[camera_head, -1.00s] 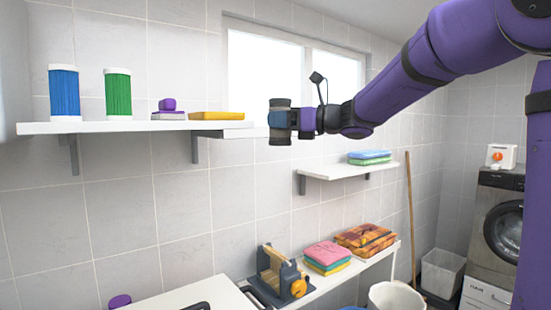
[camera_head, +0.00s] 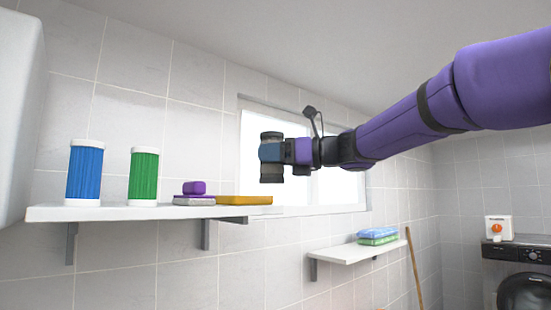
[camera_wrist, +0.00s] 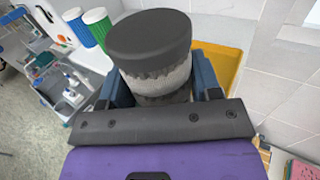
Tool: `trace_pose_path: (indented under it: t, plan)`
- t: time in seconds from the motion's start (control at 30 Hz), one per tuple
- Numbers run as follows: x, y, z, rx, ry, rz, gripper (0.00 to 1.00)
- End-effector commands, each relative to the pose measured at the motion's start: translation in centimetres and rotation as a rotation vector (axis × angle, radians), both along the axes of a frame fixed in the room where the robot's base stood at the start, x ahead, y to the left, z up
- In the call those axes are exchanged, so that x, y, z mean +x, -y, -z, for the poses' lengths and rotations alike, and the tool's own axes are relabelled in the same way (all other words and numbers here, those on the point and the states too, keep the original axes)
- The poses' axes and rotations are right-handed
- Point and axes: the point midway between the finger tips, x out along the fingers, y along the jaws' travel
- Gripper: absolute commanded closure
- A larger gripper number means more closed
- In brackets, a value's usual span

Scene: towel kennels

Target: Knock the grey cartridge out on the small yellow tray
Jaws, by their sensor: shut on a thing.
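My gripper (camera_head: 272,152) is shut on the grey cartridge (camera_head: 271,177), in front of the window. In the wrist view the cartridge (camera_wrist: 150,35) has a dark cap and a lighter, ragged grey band below it, between the blue fingers. The small yellow tray (camera_head: 245,200) lies at the right end of the upper shelf, below and left of the gripper in the head view. In the wrist view the tray (camera_wrist: 228,62) shows partly behind the cartridge. The cartridge is upright and appears apart from the tray.
A blue cartridge (camera_head: 85,173), a green cartridge (camera_head: 143,177) and a purple block on a grey base (camera_head: 194,193) stand on the upper shelf (camera_head: 110,213). A lower shelf (camera_head: 345,254) holds folded towels (camera_head: 377,236). A stick (camera_head: 413,265) leans at the right.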

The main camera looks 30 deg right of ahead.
Motion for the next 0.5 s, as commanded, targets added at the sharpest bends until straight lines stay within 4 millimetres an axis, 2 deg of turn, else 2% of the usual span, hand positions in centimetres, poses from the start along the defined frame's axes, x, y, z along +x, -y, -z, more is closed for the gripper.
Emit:
trace_pose_path:
  t: [0.5]
  plan:
    - [3.9, -1.1, 0.2, 0.0, 0.0, -0.001, 0.68]
